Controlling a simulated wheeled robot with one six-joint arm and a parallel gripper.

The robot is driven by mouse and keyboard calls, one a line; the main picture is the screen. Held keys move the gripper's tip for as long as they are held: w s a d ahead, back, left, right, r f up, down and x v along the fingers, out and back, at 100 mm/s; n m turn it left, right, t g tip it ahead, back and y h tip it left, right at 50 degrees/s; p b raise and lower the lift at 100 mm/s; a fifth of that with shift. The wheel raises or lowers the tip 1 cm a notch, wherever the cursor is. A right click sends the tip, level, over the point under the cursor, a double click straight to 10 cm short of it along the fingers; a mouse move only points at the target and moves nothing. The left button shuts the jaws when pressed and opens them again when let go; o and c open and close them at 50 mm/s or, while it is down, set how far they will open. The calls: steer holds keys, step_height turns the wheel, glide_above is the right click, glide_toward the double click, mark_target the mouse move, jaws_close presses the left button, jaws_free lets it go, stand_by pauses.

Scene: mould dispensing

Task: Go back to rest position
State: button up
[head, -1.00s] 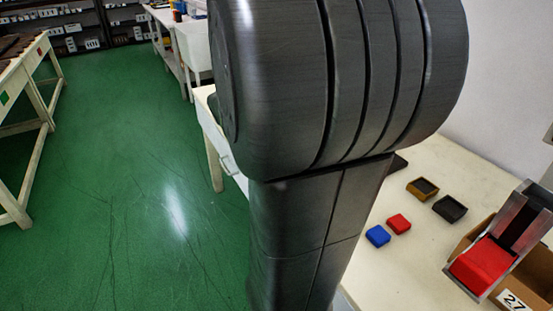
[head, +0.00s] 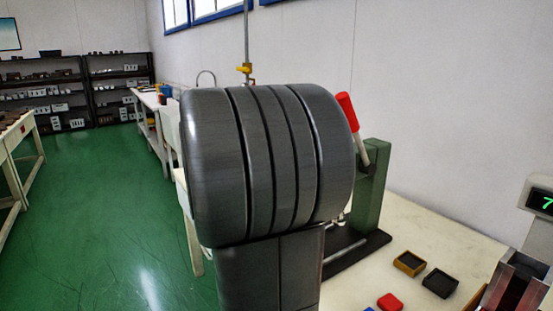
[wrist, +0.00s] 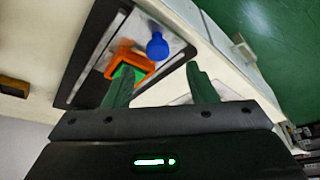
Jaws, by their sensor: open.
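My gripper (wrist: 155,85) shows in the wrist view with its two green fingers apart and nothing between them. Behind the fingers is a dark base plate (wrist: 92,80) with an orange part (wrist: 128,60) and a blue knob (wrist: 157,46) on it. Part of the orange piece is hidden by the left finger. In the head view my large grey arm link fills the middle, and my gripper is out of sight there.
A green press (head: 371,190) with a red handle (head: 347,110) stands on the white table (head: 408,225). A yellow-brown mould (head: 409,263), a black mould (head: 440,283) and a red block (head: 389,302) lie nearer. A dispenser (head: 515,285) and display (head: 540,202) are at right. Green floor (head: 110,210) is clear at left.

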steer(key=b+x, duration=0.1)
steer(key=x, duration=0.6)
steer(key=shift+d+r, duration=0.15)
steer(key=shift+d, duration=0.05)
